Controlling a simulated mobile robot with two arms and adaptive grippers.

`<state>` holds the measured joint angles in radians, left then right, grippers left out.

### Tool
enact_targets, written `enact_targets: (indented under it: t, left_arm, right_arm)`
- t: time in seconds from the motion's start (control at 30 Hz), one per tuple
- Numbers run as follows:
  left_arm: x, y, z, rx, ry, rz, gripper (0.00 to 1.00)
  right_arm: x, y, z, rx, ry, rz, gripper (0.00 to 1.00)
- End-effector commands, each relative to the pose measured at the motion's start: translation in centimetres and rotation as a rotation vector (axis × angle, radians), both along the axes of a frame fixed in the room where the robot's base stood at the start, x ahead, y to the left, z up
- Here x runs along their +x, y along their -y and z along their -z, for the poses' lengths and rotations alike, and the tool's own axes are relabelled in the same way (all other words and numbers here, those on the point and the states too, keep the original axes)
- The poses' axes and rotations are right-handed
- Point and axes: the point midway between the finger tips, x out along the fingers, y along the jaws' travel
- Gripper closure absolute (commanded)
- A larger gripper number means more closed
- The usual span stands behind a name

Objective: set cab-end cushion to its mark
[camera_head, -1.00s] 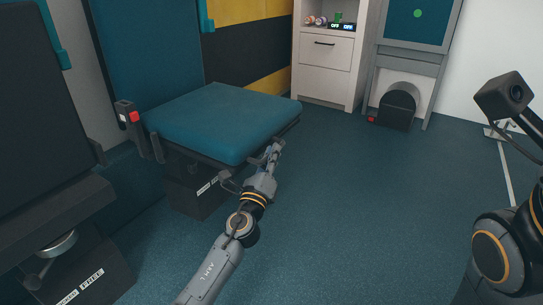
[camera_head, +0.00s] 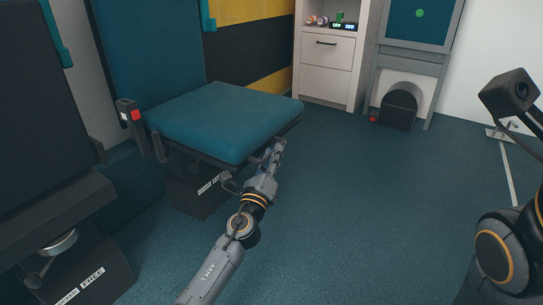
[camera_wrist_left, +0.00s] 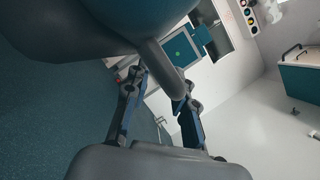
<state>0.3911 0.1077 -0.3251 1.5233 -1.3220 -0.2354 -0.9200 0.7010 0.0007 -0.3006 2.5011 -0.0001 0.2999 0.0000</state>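The far seat has a thick teal cushion (camera_head: 222,115) lying flat on a dark frame in front of a teal backrest (camera_head: 148,45). My left gripper (camera_head: 273,152) is at the cushion's front right corner, just below its edge. In the left wrist view, a grey bar (camera_wrist_left: 165,68) under the seat runs between the two fingers of my left gripper (camera_wrist_left: 162,92). The fingers stand apart with the bar between them; a gap shows on one side. The teal cushion's underside is close above. My right arm shows at the right edge; its gripper is not visible.
A dark nearer seat (camera_head: 45,195) stands at the left on a labelled base. A post with a red button (camera_head: 135,115) stands beside the far seat. A white cabinet (camera_head: 327,65) and a grey-framed unit (camera_head: 405,75) stand at the back. The floor (camera_head: 345,210) is open.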

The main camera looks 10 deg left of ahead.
Motion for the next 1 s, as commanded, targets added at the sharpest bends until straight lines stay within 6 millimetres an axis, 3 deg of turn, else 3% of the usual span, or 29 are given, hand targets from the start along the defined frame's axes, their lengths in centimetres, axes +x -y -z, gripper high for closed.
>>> enact_targets:
  t: [0.27, 0.7, 1.0]
  left_arm:
    - [-2.0, -0.3, 0.9, 0.000, -0.006, -0.002, 0.78]
    - [-11.3, -1.1, 1.0, 0.000, -0.003, 0.000, 0.78]
    - [-14.7, -1.3, 0.9, 0.001, -0.001, -0.001, 0.78]
  right_arm:
    - [0.1, 0.0, 0.0, 0.002, -0.004, 0.000, 0.60]
    - [0.1, 0.0, 0.0, 0.000, -0.002, 0.000, 0.60]
    - [0.1, 0.0, 0.0, 0.000, -0.002, 0.000, 0.60]
